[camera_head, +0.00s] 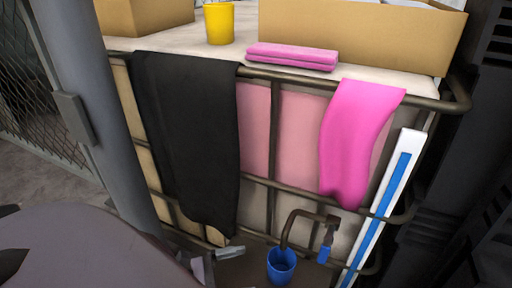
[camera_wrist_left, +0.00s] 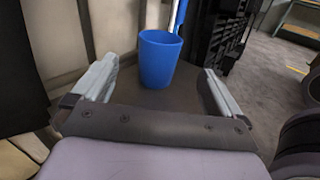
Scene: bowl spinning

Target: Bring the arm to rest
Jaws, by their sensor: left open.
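My left gripper (camera_head: 216,261) shows at the bottom of the head view, to the left of a blue cup (camera_head: 281,268). In the left wrist view the gripper (camera_wrist_left: 160,68) has its two grey fingers spread wide. The blue cup (camera_wrist_left: 160,60) stands upright beyond and between the fingers, apart from both. The space directly between the fingers looks empty. My right gripper is in neither view.
A caged white tank holds a black cloth (camera_head: 190,130), a pink cloth (camera_head: 355,135), folded pink cloths (camera_head: 292,56) and a yellow cup (camera_head: 219,23). A bent pipe (camera_head: 290,228) is above the blue cup. A blue-white strip (camera_head: 388,200) leans at right. A grey post (camera_head: 95,110) stands left.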

